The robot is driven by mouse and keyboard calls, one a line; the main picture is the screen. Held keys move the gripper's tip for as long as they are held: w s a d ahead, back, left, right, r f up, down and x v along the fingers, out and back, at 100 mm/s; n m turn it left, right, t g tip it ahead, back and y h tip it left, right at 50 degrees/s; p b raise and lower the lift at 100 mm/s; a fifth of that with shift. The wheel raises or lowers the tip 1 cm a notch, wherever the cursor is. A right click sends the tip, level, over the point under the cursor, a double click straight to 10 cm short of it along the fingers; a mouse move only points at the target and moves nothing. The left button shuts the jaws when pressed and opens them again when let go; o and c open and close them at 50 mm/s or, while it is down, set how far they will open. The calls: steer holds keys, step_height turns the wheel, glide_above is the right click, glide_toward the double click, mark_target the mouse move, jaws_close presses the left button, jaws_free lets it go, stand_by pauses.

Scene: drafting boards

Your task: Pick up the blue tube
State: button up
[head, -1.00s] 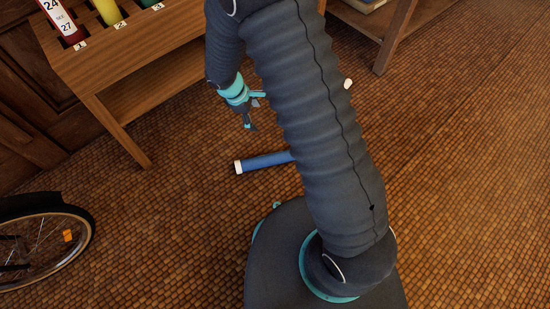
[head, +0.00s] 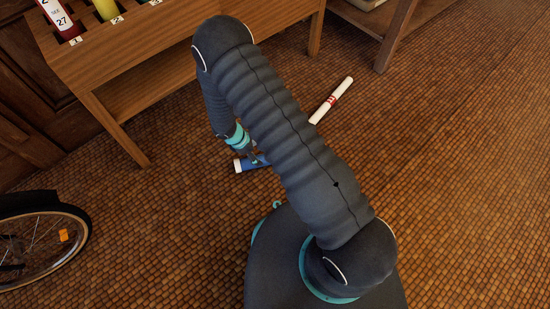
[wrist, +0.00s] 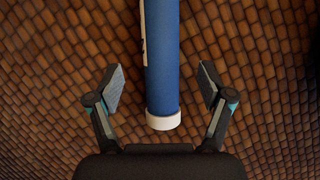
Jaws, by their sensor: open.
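The blue tube (head: 246,164) lies on the floor in the head view, its white capped end to the left. My arm hides much of its length. In the wrist view the blue tube (wrist: 162,55) runs from the top edge down to its white cap, between the two fingers. My gripper (wrist: 163,88) is open, with one finger on each side of the tube and a visible gap on both sides. In the head view my gripper (head: 258,158) is low over the tube and partly hidden; I cannot tell its exact height.
A wooden rack (head: 150,60) holding red and yellow tubes stands at the upper left. A bicycle wheel (head: 40,245) is at lower left. A wooden table leg (head: 393,40) stands at upper right.

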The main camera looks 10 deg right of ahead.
mark_target(262, 158)
steer(key=shift+b+x, duration=0.45)
steer(key=shift+x, duration=2.75)
steer(key=shift+r, duration=0.1)
steer(key=c, duration=1.4)
steer(key=shift+r, duration=0.1)
